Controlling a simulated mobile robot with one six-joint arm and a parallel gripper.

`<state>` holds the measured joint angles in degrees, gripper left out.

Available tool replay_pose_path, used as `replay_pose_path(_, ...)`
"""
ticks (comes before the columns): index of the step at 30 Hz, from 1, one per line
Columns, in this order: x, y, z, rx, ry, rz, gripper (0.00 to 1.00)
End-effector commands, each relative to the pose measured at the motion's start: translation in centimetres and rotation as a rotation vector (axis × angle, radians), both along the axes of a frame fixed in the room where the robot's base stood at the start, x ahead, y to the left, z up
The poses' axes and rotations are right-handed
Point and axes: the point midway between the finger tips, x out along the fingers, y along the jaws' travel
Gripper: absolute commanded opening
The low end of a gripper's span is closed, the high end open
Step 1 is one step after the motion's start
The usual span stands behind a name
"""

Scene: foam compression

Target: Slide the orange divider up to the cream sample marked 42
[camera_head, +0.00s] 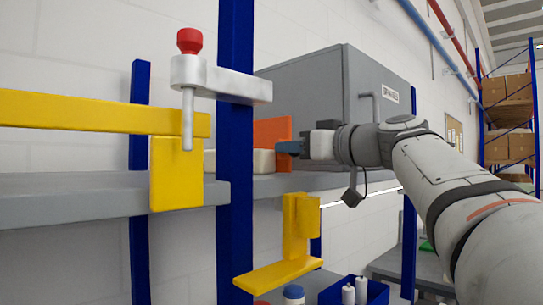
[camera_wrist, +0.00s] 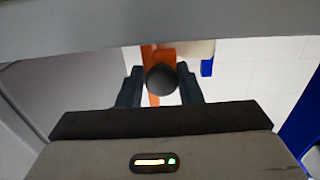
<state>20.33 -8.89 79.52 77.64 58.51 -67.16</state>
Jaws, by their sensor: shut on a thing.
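The orange divider (camera_head: 272,131) stands upright on the grey shelf in the head view; in the wrist view it shows as an orange strip (camera_wrist: 149,58). My gripper (camera_head: 288,147) reaches it from the right, with its blue-grey fingers against the divider's right side. In the wrist view the fingers are on either side of a dark round knob (camera_wrist: 161,79) in front of the divider. A cream block (camera_head: 263,162) sits at the divider's left; its edge also shows in the wrist view (camera_wrist: 198,48). I cannot read any number on it. Whether block and divider touch is unclear.
A grey cabinet (camera_head: 300,95) stands behind the divider. A blue post (camera_head: 235,200), a clamp with a red knob (camera_head: 189,40) and a yellow bar (camera_head: 80,110) are in front at left. A yellow bracket (camera_head: 285,265) and a blue bin (camera_head: 355,292) are below the shelf (camera_head: 80,202).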

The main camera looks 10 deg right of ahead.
Motion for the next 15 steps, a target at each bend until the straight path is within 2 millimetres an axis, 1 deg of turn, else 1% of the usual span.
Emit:
replay_pose_path(5,0.00,0.03,0.02,-0.002,0.001,0.002,0.00)
replay_pose_path(6,0.00,0.01,0.02,-0.002,0.001,0.002,0.35)
replay_pose_path(11,0.01,-0.01,0.03,-0.001,0.001,0.001,0.47)
replay_pose_path(15,0.02,-0.04,0.02,-0.001,0.001,0.000,0.47)
